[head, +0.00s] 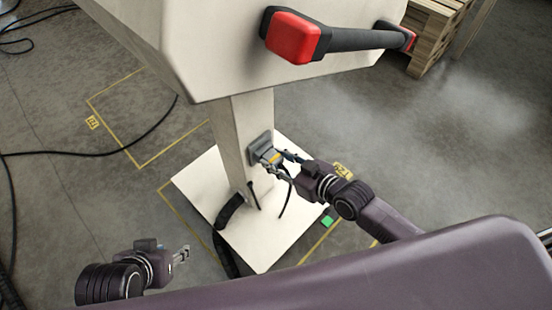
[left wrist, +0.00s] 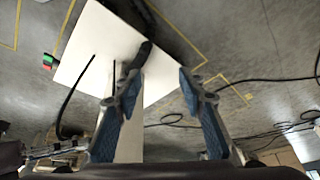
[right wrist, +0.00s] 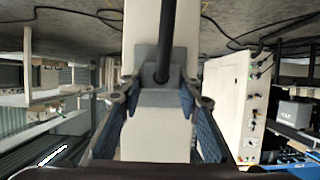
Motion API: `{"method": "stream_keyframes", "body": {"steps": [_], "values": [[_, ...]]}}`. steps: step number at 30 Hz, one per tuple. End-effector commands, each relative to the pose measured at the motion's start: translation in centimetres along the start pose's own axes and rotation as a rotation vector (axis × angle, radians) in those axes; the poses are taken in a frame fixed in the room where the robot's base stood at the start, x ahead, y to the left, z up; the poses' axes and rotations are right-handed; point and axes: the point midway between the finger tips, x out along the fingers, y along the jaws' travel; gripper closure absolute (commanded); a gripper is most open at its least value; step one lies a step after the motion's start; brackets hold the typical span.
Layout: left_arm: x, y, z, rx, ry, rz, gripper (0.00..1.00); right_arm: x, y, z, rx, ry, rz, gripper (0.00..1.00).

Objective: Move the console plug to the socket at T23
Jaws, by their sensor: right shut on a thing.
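The console's pale post (head: 234,125) stands on a white base plate (head: 266,246), with a grey socket housing (head: 259,141) on its face. My right gripper (head: 276,158) is shut on the grey plug (right wrist: 160,98) at this housing. A black cable (right wrist: 167,40) runs from the plug. The fingers hide part of the plug, so I cannot tell how deep it sits. My left gripper (head: 182,254) is open and empty, left of the base plate; its spread fingers show in the left wrist view (left wrist: 158,82).
Yellow outlines mark the floor, with tags at the left (head: 93,122) and right (head: 342,171) too small to read surely. A red-ended black handle (head: 350,40) juts from the console. Black cables (head: 90,154) cross the floor at left. A pallet stack (head: 434,35) stands at back right.

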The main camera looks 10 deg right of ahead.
Motion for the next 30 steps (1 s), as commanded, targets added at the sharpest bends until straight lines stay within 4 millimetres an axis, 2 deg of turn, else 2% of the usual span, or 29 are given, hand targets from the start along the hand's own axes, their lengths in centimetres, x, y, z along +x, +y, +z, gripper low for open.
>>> {"method": "stream_keyframes", "body": {"steps": [10,27,30], "values": [[-0.2,0.0,0.3,0.000,-0.016,0.000,0.63,-0.3,0.0,0.1,0.000,-0.001,0.000,1.00],[-1.2,-0.2,3.2,-0.005,-0.131,-0.004,0.63,-2.1,0.0,0.8,0.000,0.000,0.000,1.00],[-1.4,-0.3,3.2,-0.005,-0.135,-0.004,0.63,-2.5,0.0,0.9,0.000,0.000,0.000,1.00]]}}
